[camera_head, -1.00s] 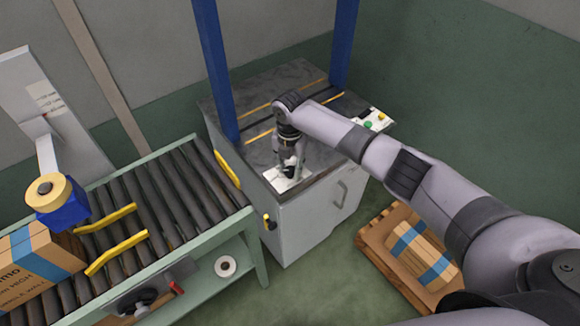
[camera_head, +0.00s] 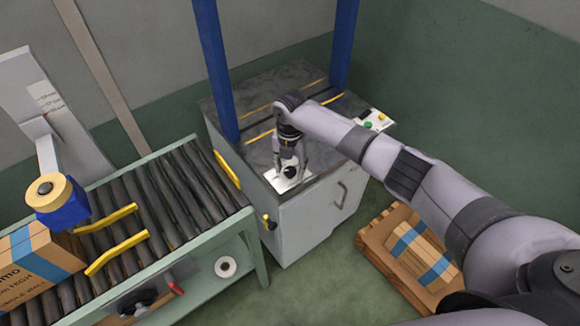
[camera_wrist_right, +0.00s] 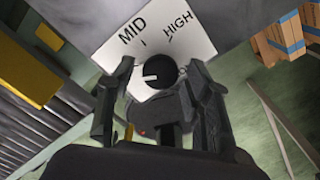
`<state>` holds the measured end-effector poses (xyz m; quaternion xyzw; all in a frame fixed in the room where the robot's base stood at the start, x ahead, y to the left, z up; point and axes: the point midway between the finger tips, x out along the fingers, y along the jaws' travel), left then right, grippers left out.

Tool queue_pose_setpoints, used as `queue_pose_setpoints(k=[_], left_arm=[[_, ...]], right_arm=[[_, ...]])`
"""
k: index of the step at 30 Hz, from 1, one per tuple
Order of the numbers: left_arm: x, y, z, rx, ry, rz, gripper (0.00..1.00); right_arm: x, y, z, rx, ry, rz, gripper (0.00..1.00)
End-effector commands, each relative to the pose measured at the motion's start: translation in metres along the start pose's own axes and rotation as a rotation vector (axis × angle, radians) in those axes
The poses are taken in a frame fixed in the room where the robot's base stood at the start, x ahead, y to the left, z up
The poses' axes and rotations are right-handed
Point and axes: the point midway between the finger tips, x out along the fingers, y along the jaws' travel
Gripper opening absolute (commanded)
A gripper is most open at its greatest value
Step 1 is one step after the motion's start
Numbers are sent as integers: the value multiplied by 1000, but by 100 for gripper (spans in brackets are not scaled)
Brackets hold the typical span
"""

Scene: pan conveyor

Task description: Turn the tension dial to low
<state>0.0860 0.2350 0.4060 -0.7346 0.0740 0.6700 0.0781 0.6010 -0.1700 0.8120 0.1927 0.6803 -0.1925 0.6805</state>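The tension dial is a round black knob (camera_wrist_right: 160,72) with a white pointer mark, on a white plate (camera_wrist_right: 202,48). In the right wrist view the words MID and HIGH show on the plate. The pointer points left, away from both words; any label there is hidden behind the left finger. In the head view the knob (camera_head: 290,171) and plate (camera_head: 281,184) sit at the front corner of the machine table. My right gripper (camera_head: 290,168) points down over the dial. Its fingers (camera_wrist_right: 152,82) are spread open, one on each side of the knob. My left gripper is out of view.
Blue posts (camera_head: 216,70) rise from the machine table. A roller conveyor (camera_head: 160,190) with yellow guides (camera_head: 115,253) stands on the left, carrying a box (camera_head: 40,262). A small button panel (camera_head: 374,120) is at the table's right. A wooden pallet (camera_head: 375,242) with a package lies on the floor.

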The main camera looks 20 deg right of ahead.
Motion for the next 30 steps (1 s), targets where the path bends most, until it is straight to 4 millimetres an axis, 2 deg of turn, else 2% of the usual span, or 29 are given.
queue_pose_setpoints(k=[9,13,17,24,30], left_arm=[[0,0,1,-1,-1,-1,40],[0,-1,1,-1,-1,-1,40],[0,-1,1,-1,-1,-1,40],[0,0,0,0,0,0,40],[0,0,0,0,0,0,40]], right_arm=[[0,0,0,1,0,0,51],[-8,0,1,1,-2,2,51],[-29,0,1,1,-3,2,51],[-82,0,1,0,-3,2,51],[-110,0,1,1,-1,1,51]])
